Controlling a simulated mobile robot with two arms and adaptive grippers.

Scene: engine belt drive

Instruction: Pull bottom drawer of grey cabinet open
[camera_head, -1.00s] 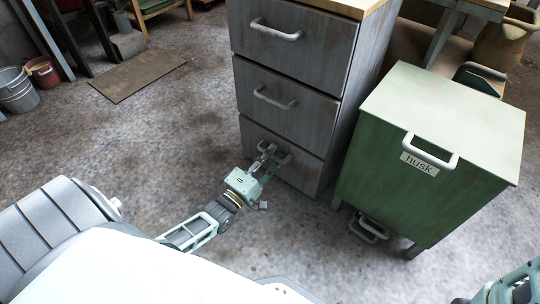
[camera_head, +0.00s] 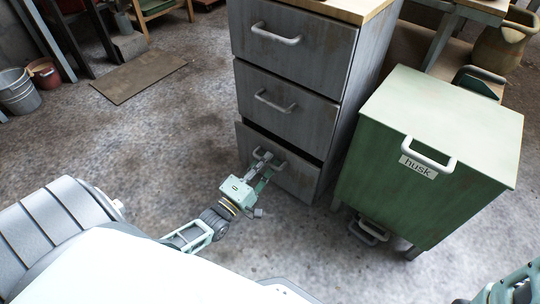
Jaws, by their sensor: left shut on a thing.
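The grey cabinet (camera_head: 345,95) stands upright at the centre, with three drawers under a wooden top. Its bottom drawer (camera_head: 296,180) stands slightly out, with a dark gap along its top edge. The middle drawer (camera_head: 290,92) and top drawer (camera_head: 300,50) are closed. Part of my right arm shows at the lower right corner; its fingertips cannot be made out.
A green box labelled "husk" (camera_head: 440,130) stands close to the cabinet's right.

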